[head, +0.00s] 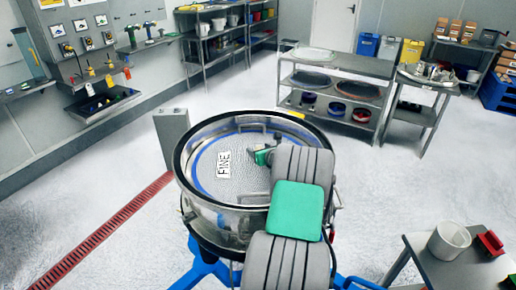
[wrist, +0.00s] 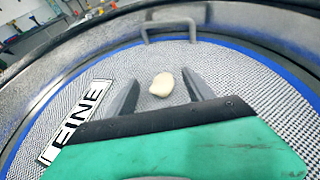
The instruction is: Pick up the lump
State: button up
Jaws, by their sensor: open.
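The lump (wrist: 162,84) is small, cream-coloured and rounded. In the wrist view it lies on the mesh screen (wrist: 222,66) inside the round sifter. My gripper (wrist: 160,82) is open, with one grey finger on each side of the lump; I cannot tell whether either touches it. In the head view my gripper (head: 256,156) reaches down into the sifter (head: 178,160) over the right part of the mesh. The lump is not visible in that view.
A "FINE" label (wrist: 76,122) lies on the mesh at left. A metal handle (wrist: 168,24) stands beyond the lump. The sifter's raised rim surrounds my gripper. A table with a white pot (head: 449,241) and a red item (head: 489,243) stands at lower right.

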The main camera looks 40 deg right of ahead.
jog(key=shift+x, duration=0.9)
jog(key=c, duration=1.3)
